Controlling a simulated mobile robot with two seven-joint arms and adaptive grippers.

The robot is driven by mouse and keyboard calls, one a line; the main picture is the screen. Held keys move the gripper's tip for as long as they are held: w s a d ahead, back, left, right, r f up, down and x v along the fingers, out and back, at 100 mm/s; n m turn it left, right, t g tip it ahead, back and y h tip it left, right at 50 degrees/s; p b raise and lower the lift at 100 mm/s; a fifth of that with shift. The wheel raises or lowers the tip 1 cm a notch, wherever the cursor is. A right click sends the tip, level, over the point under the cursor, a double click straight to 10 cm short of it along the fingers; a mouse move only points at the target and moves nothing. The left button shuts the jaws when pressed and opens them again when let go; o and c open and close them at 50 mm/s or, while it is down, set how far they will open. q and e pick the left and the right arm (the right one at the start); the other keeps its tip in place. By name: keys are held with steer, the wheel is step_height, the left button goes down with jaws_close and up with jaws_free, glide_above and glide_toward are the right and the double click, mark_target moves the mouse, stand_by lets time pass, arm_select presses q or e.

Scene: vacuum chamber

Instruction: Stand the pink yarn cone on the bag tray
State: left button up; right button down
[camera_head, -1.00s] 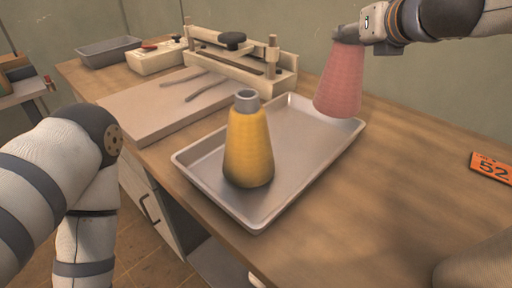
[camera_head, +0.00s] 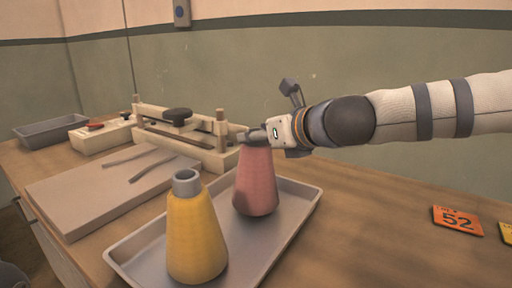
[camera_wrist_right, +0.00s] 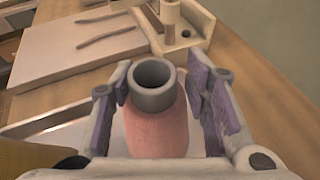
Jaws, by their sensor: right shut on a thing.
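The pink yarn cone (camera_head: 256,183) is upright over the far part of the bag tray (camera_head: 262,248), beside the yellow cone. Its base lies within the tray's outline; I cannot tell whether it touches the tray floor. My right gripper (camera_head: 254,137) is shut on the cone's grey top. In the right wrist view the pink cone (camera_wrist_right: 157,130) has its grey tube end between the fingers (camera_wrist_right: 155,95). The tray is a shallow metal tray on the wooden bench. My left gripper is out of view.
A yellow yarn cone (camera_head: 195,235) stands on the near part of the tray. Left of it are a flat board with two dark strips (camera_head: 95,195) and a sealer-like device (camera_head: 180,135). A grey bin (camera_head: 50,130) stands farther left. An orange card marked 52 (camera_head: 457,221) lies right; the bench between is clear.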

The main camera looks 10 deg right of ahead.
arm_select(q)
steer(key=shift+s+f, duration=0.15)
arm_select(e)
steer(key=shift+f, duration=0.45)
steer(key=shift+f, duration=0.2)
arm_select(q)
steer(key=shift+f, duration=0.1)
arm_select(e)
steer(key=c, duration=0.9)
jaws_free()
arm_select(q)
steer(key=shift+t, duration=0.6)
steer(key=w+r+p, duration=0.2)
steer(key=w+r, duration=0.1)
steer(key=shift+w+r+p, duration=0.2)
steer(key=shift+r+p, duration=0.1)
steer(key=shift+p, duration=0.05)
arm_select(e)
steer(key=v, duration=1.2)
steer(key=shift+r, duration=0.15)
